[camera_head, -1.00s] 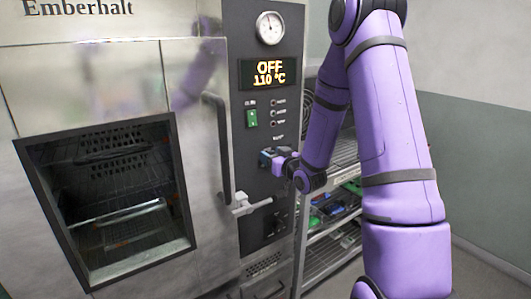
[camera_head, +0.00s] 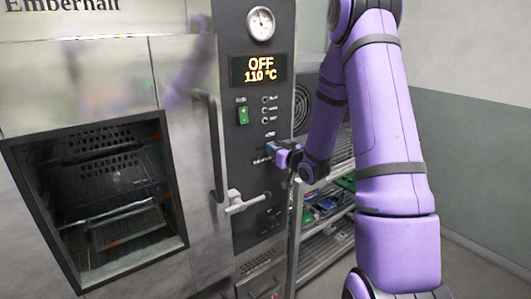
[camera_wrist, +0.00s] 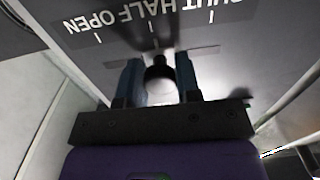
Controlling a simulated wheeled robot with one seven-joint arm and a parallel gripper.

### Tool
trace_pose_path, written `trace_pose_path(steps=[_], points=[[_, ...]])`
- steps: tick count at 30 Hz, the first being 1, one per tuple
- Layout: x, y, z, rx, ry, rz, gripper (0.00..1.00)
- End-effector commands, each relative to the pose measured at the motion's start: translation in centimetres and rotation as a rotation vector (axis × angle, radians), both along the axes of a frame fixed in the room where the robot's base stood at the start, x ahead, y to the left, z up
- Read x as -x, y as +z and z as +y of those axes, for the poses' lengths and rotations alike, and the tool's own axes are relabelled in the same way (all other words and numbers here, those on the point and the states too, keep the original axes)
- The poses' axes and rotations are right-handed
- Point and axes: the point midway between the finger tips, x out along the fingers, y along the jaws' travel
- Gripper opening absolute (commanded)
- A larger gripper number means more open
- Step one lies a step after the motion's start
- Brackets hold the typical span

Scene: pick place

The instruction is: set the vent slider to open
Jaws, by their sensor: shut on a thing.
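The vent slider's dark round knob (camera_wrist: 158,70) stands out from its slot (camera_wrist: 203,50) in the grey panel, between my gripper's (camera_wrist: 158,78) two fingers, which are shut on it. In the wrist view the scale is upside down, with OPEN (camera_wrist: 90,20) on the left, HALF (camera_wrist: 150,8) in the middle and SHUT on the right. The knob appears near the middle tick, under HALF. In the head view my gripper (camera_head: 278,153) is at the oven's control panel (camera_head: 243,165), below the indicator lights, and covers the slider.
The oven door handle (camera_head: 212,145) and a silver latch lever (camera_head: 245,202) stand out left of and below my gripper. A green switch (camera_head: 243,115) and a display (camera_head: 259,69) reading OFF, 110 °C are above. A wire rack (camera_head: 325,240) stands at the right.

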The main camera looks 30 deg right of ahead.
Motion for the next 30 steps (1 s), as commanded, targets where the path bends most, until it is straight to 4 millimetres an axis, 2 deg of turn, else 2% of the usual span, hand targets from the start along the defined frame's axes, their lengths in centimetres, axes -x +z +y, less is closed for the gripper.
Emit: trace_pose_path(steps=[1,6,10,18,19,21,22,30], points=[[0.0,0.0,-1.6,0.003,-0.006,-0.002,0.00],[-0.2,0.0,-4.8,0.001,-0.004,-0.001,0.00],[-0.2,0.0,-5.7,0.001,-0.002,0.000,0.00],[-0.2,0.1,-5.9,0.002,-0.006,0.000,0.00],[-0.1,0.1,-5.9,0.002,-0.006,-0.001,0.36],[-0.2,0.1,-5.8,0.002,-0.006,-0.001,0.52],[-0.2,0.1,-5.8,0.002,-0.005,-0.001,0.57],[-0.1,0.0,-5.7,0.001,-0.002,0.000,0.57]])
